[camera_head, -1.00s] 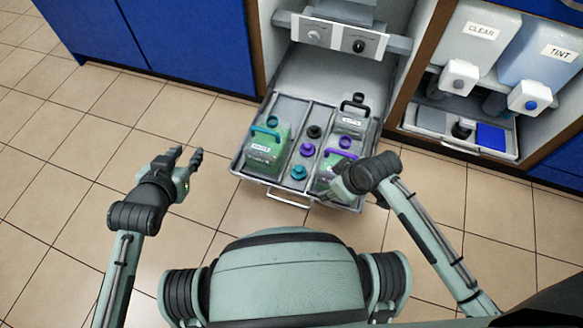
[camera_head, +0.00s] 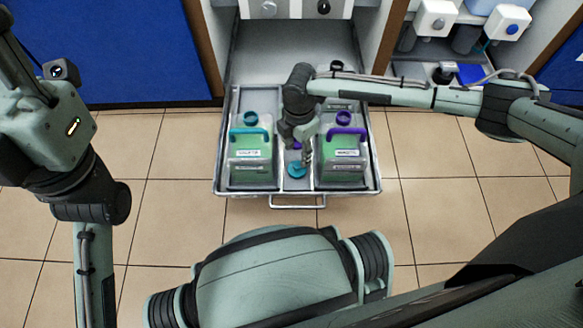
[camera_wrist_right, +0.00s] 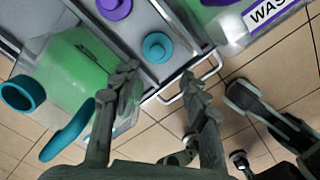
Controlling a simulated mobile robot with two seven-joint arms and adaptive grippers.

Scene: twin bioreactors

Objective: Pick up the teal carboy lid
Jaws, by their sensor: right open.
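The teal carboy lid (camera_head: 297,170) lies in the middle channel of the pulled-out tray (camera_head: 216,187), near its front edge. In the right wrist view the round teal lid (camera_wrist_right: 158,47) shows whole, beyond and between the finger directions. My right gripper (camera_head: 306,153) is over the channel, with its fingers pointing down close to the lid.
A green carboy with a teal handle (camera_head: 250,165) stands left of the channel, one with a purple handle (camera_head: 343,165) right of it. A purple lid (camera_wrist_right: 113,8) lies farther back. Cabinets flank the drawer; the floor in front is clear.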

